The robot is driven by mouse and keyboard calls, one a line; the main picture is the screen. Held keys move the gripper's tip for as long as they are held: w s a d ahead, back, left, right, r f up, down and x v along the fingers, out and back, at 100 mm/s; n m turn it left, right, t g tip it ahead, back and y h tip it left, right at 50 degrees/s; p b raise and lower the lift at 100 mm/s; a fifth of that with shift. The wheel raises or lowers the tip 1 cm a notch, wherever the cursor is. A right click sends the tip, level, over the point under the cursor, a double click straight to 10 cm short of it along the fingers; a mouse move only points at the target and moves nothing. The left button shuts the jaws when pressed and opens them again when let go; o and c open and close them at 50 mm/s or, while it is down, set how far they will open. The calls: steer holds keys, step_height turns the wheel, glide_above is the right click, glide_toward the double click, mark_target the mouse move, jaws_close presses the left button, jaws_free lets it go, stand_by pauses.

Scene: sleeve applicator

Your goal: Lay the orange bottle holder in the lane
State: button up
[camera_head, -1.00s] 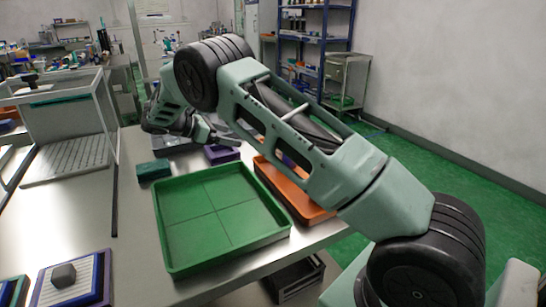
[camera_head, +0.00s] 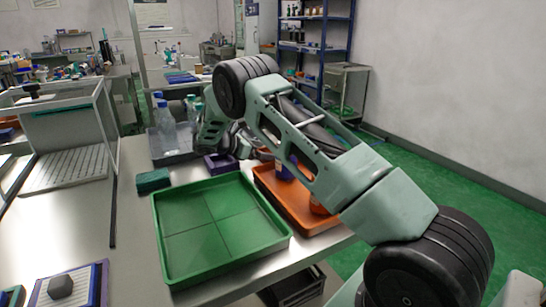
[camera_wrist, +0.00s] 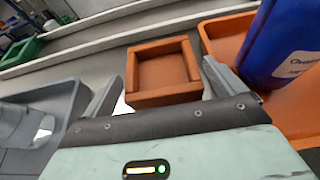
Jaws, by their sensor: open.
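The orange bottle holder (camera_wrist: 134,76), a square open frame with raised walls, lies on the table in the wrist view. My gripper (camera_wrist: 162,72) is open, with one finger to the left of the holder and one to the right. I cannot tell whether the fingers touch it. In the head view my gripper (camera_head: 264,153) is partly hidden behind my arm, and I cannot make out the orange holder there. Which surface is the lane is not clear; a long rail (camera_head: 113,205) runs along the table at the left.
A grey tray (camera_wrist: 62,105) with clear bottles is left of my gripper. An orange tray (camera_head: 268,187) with a blue bottle (camera_wrist: 280,40) is close on the right. A green tray (camera_head: 158,235), a purple holder (camera_head: 232,168) and a green block (camera_head: 153,180) are nearby.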

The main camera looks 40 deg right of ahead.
steer(key=x, duration=0.4)
steer(key=shift+d, duration=0.2)
steer(key=shift+c, duration=0.3)
steer(key=c, duration=0.7)
steer(key=shift+r, duration=5.05)
steer(key=shift+c, duration=0.2)
